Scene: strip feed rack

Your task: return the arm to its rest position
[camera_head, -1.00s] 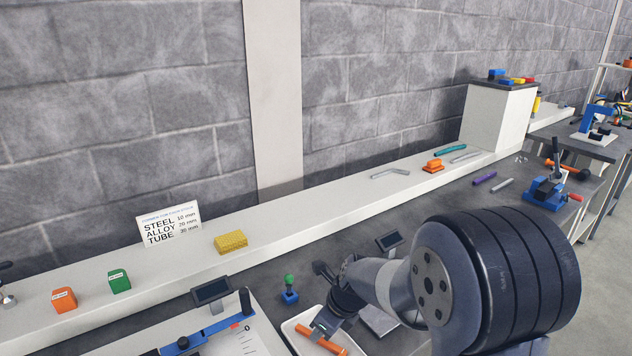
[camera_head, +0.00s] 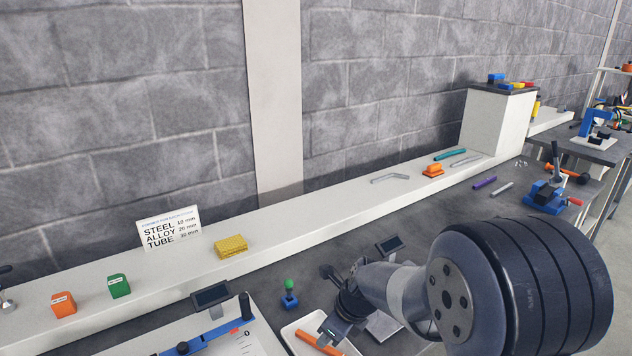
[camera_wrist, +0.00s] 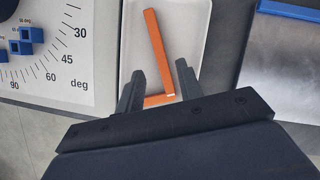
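My arm reaches in from the lower right of the head view, and my gripper (camera_head: 335,330) hangs over or beside a white tray (camera_head: 291,336). In the wrist view my gripper (camera_wrist: 160,82) has two dark fingers standing apart. An orange strip (camera_wrist: 158,50) lies in the white tray (camera_wrist: 190,30), reaching down between the fingertips. A short orange piece (camera_wrist: 157,100) crosses between the fingers; I cannot tell whether it is separate or touches them. The orange strip (camera_head: 317,343) also shows in the head view, just left of the gripper.
An angle gauge board (camera_head: 245,342) with a blue arm lies left of the tray. A green-knobbed post (camera_head: 289,293) and a small dark display (camera_head: 390,243) stand close to my arm. A pale ledge (camera_head: 290,218) runs along the wall. A blue vise (camera_head: 546,196) stands farther right.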

